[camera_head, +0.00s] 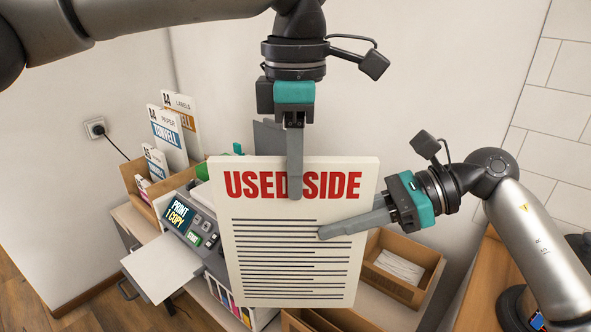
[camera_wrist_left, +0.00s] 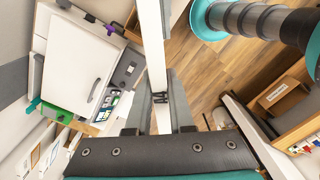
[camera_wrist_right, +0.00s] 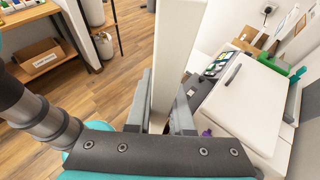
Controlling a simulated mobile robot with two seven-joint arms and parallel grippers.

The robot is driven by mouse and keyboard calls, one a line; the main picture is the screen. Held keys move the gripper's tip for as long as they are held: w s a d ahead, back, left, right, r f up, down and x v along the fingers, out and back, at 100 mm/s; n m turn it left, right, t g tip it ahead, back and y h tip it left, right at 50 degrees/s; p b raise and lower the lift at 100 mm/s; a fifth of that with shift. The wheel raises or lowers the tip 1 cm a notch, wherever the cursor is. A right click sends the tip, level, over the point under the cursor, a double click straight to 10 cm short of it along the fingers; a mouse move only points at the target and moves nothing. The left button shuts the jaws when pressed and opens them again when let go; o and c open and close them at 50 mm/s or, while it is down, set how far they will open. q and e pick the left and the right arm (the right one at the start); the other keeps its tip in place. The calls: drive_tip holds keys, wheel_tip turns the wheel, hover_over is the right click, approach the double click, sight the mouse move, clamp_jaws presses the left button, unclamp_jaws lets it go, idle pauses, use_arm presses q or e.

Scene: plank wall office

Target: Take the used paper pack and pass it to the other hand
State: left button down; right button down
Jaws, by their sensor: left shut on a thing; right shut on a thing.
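The used paper pack (camera_head: 290,235) is a white slab with red "USED SIDE" lettering and black printed lines, held upright in the air in the head view. My left gripper (camera_head: 295,185) comes from above and is shut on its top edge. My right gripper (camera_head: 335,228) comes from the right and is shut on its right edge. The pack shows edge-on between the fingers in the left wrist view (camera_wrist_left: 157,60) and in the right wrist view (camera_wrist_right: 178,60). The far finger of each gripper is hidden behind the pack in the head view.
A printer (camera_head: 188,222) with a "PRINT 1 COPY" screen stands behind the pack, a sheet (camera_head: 163,267) at its front. A wooden box of upright packs (camera_head: 168,138) stands at the back left. An open wooden tray (camera_head: 402,268) with white paper lies at the right.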

drive_tip(key=shift+r, duration=0.1)
idle(0.8)
drive_tip(key=c, duration=0.7)
unclamp_jaws()
